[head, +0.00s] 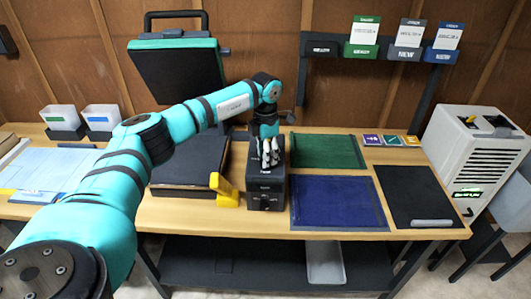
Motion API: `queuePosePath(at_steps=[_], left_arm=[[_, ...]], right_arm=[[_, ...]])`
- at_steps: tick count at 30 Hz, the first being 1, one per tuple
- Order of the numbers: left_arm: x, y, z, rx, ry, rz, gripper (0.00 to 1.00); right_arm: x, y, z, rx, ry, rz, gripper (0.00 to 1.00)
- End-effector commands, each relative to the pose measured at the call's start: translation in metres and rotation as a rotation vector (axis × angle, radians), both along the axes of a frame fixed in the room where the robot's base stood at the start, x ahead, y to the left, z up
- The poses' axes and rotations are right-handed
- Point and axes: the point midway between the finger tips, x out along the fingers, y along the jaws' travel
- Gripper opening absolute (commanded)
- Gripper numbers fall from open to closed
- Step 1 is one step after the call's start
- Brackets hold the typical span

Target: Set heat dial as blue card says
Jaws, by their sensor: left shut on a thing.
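My left gripper (268,160) points down at the top of a small black box (265,190). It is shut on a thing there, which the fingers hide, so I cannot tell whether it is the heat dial. The box front has a small round knob and pale markings too small to read. A white card (447,37) stands in a blue holder (442,55) on the rack at upper right; its text is too small to read. My right gripper is not in view.
An open press (178,65) with a raised lid stands left of the box, a yellow handle (223,185) close beside it. Green (325,151), blue (338,201) and black (420,195) mats lie to the right. A white machine (470,150) stands at the right end.

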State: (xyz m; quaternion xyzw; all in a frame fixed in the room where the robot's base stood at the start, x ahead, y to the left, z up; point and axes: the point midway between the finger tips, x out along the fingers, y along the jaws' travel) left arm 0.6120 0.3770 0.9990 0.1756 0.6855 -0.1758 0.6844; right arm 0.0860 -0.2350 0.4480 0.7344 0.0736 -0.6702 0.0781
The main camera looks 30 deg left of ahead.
Motion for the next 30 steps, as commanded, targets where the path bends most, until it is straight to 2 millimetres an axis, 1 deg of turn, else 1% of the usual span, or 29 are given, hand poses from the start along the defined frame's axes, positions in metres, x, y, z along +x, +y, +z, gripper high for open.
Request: queuePosePath(at_steps=[1, 9, 15, 21, 30], left_arm=[[0.0013, 0.0008, 0.0027, 0.001, -0.005, 0.044, 0.08], [0.0011, 0.0004, 0.0026, 0.0, -0.005, 0.281, 0.08], [0.0013, 0.0003, 0.0027, 0.0, -0.006, 0.413, 0.08], [0.0015, 0.0003, 0.0029, -0.001, -0.007, 0.499, 0.08], [0.0018, 0.0005, 0.003, -0.001, -0.008, 0.546, 0.08]], right_arm=[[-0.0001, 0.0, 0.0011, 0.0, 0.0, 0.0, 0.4], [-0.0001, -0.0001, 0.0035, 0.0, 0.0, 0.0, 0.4], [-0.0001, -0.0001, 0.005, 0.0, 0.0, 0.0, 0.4], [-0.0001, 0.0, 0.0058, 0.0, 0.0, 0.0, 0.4], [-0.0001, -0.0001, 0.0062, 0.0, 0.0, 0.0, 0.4]])
